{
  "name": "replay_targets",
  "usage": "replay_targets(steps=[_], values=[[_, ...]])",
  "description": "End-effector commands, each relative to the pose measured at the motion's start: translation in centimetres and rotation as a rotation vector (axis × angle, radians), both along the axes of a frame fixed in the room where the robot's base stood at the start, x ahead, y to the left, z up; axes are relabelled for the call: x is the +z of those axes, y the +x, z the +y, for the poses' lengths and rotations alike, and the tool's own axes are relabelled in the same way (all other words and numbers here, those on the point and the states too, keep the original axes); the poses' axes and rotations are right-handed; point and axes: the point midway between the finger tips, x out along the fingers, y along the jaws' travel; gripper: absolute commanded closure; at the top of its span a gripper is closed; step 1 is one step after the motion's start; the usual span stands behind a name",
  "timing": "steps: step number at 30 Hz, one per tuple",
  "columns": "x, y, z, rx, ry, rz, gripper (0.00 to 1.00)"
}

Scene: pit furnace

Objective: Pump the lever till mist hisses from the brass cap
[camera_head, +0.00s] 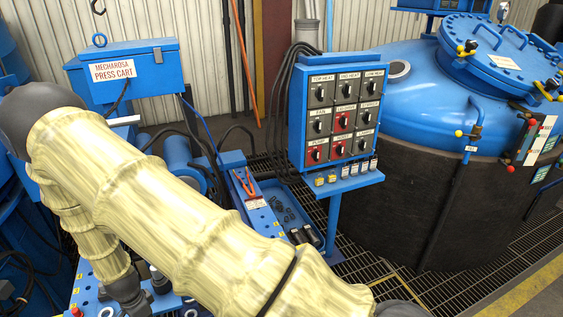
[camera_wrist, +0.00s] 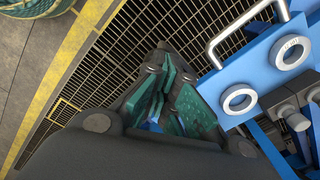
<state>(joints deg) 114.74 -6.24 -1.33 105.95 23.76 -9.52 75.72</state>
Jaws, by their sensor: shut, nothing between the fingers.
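My gripper (camera_wrist: 166,95) shows in the wrist view with its teal-padded fingers together and nothing held between them. It hangs above a dark floor grating, left of a blue metal cart part. A bent bright metal handle (camera_wrist: 246,32) stands on that blue part, apart from my fingers; I cannot tell whether it is the pump lever. In the head view my pale-sleeved arm crosses the foreground and my gripper is out of sight. I cannot make out a pump lever or brass cap for certain. Small brass-coloured pieces (camera_head: 320,181) sit on the control panel's shelf.
A blue control panel (camera_head: 341,110) with rows of knobs stands mid-picture. A large blue-lidded furnace (camera_head: 420,90) is at right. A blue box labelled Mecharosa Press Cart (camera_head: 150,68) is at upper left. Orange-handled pliers (camera_head: 247,185) lie on the cart. Grating floor (camera_wrist: 100,80) is open left of my gripper.

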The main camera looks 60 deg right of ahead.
Motion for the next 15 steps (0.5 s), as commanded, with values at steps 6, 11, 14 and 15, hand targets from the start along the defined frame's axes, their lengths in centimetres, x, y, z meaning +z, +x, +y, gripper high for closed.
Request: replay_targets(steps=[6,11,14,15], values=[[2.4,0.5,-0.3,0.001,0.000,-0.001,1.00],[2.3,0.5,-0.3,0.001,0.000,-0.001,1.00],[1.9,0.4,-0.3,0.001,0.000,0.000,1.00],[1.4,0.3,-0.2,0.001,0.000,0.000,1.00]])
